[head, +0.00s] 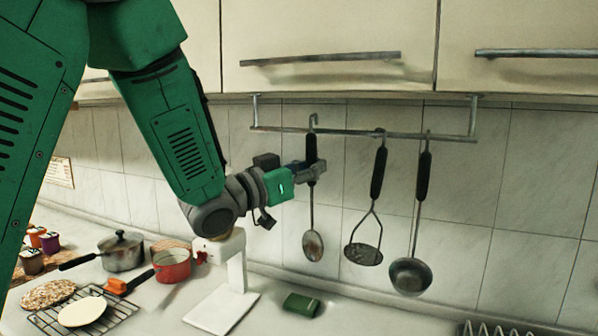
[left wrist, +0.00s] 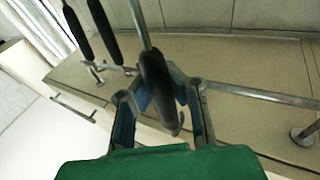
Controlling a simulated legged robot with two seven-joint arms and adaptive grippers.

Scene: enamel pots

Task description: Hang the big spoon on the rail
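The big spoon (head: 313,243) is upright, bowl down, in front of the tiled wall. My left gripper (head: 314,172) is shut on its black handle, with the fingers on both sides. In the left wrist view, the handle (left wrist: 154,78) lies between the fingers of my left gripper (left wrist: 160,90). The spoon's hook top stands a little above the rail (head: 350,132), at its left part; I cannot tell whether it touches it. The rail also shows in the left wrist view (left wrist: 262,95). My right gripper is not in view.
A masher (head: 363,254) and a ladle (head: 411,276) hang from the rail to the right. Cupboards (head: 330,35) are above. A white stand (head: 226,300), green block (head: 301,305), red pan (head: 172,266) and lidded pot (head: 121,253) are on the counter below.

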